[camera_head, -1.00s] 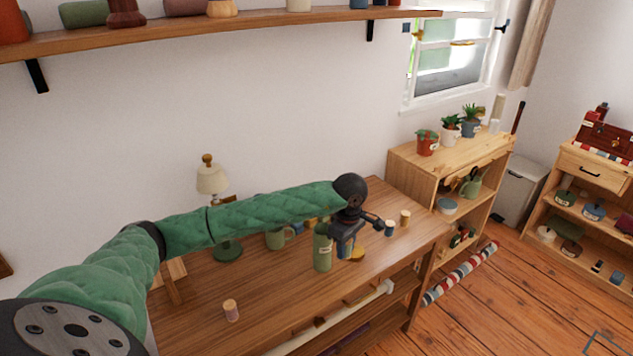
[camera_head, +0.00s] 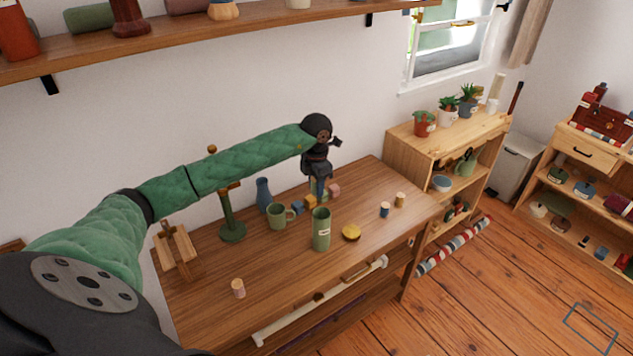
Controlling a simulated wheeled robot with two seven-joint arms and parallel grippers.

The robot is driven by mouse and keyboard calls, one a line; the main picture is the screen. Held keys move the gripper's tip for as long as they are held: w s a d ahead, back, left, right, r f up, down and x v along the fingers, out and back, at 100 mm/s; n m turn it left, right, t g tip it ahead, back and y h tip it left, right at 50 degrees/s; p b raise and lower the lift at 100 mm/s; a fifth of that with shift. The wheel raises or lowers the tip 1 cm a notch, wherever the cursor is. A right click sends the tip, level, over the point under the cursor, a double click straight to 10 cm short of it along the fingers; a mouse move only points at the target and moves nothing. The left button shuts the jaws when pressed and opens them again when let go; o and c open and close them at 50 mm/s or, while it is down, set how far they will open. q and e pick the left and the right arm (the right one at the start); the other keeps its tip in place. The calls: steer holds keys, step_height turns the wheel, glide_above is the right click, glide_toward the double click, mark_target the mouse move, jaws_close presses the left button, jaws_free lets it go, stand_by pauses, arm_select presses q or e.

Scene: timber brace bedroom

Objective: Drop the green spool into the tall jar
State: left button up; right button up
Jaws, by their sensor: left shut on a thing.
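The tall jar (camera_head: 321,232) is a green cylinder with a small label, standing upright on the wooden table. My left gripper (camera_head: 319,192) points down just above the jar's mouth, in line with it in this view; the exact gap and depth are hard to tell. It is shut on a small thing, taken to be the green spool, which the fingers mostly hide. No green spool shows loose on the table. My right gripper is not in view.
A yellow disc (camera_head: 351,232) lies right of the jar. A green mug (camera_head: 278,216), blue vase (camera_head: 263,194) and small blocks (camera_head: 298,208) stand behind it. Blue (camera_head: 384,210), tan (camera_head: 400,200) and pinkish (camera_head: 238,288) spools stand apart. The table front is mostly clear.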

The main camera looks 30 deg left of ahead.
arm_select(q)
step_height(320, 180, down, 6)
steer(key=shift+r+b, duration=0.25)
steer(key=shift+b, duration=0.05)
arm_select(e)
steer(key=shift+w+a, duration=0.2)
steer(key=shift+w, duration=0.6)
arm_select(q)
steer(key=o, duration=1)
steer(key=shift+o, duration=0.2)
